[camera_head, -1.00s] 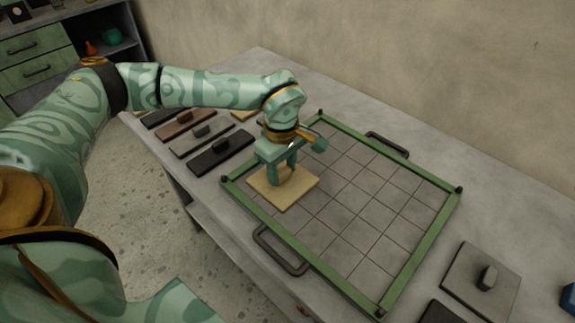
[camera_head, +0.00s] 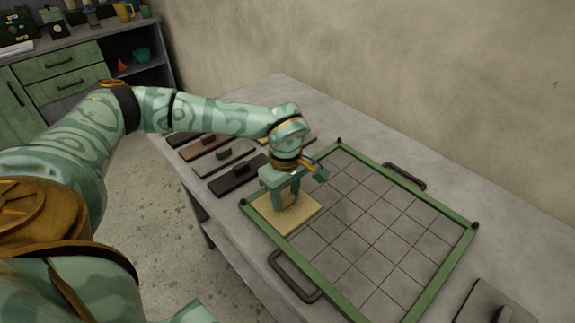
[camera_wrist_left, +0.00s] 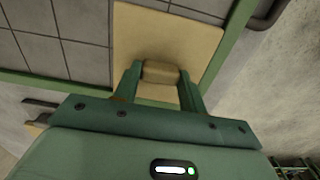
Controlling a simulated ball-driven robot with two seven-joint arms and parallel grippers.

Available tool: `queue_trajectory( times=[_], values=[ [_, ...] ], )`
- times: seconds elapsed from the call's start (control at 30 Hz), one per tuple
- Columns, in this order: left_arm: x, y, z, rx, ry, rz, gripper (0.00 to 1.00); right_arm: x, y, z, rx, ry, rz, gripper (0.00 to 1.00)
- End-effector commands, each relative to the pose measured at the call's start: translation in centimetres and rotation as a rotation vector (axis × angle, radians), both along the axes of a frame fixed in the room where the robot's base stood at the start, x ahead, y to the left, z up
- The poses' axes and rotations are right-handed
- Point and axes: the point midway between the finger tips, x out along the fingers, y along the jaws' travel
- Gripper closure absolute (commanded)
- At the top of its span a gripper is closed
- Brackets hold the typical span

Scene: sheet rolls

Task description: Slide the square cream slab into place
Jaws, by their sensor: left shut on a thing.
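The square cream slab (camera_head: 304,217) lies flat at the left corner of the green-framed grid tray (camera_head: 377,165). It also shows in the wrist view (camera_wrist_left: 195,38), close along the green rail; I cannot tell whether it touches. My left gripper (camera_head: 286,200) is above the slab, shut on the slab's raised grip block. In the wrist view the two fingers (camera_wrist_left: 158,82) stand on either side of that block (camera_wrist_left: 160,72). The slab's near edge is partly hidden behind the gripper there. My right gripper is not in view.
Several dark, grey and brown slabs with grips, including a black one (camera_head: 238,175), lie left of the tray. A grey slab (camera_head: 488,302) lies at the lower right. Black handles (camera_head: 293,277) stick out from the tray's sides. Most grid cells are bare.

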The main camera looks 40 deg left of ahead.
Motion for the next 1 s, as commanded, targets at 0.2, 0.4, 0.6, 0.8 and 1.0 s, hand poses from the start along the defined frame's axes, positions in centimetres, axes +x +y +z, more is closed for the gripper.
queue_trajectory(
  times=[0.2, 0.4, 0.6, 0.8, 1.0],
  values=[
    [-0.1, 0.1, -0.1, 0.002, 0.003, 0.000, 0.33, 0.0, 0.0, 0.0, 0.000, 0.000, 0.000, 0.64],
    [0.0, 0.1, 0.1, 0.002, 0.002, 0.000, 0.33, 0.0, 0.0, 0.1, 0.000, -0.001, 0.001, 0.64],
    [0.0, 0.1, 3.0, 0.002, -0.003, 0.002, 0.33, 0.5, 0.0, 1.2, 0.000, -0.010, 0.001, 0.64],
    [0.0, 0.1, 8.7, 0.001, -0.005, 0.000, 0.33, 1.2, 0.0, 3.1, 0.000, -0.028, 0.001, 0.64],
    [0.0, 0.1, 13.5, 0.002, -0.003, 0.001, 0.33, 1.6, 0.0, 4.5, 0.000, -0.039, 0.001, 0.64]
  ],
)
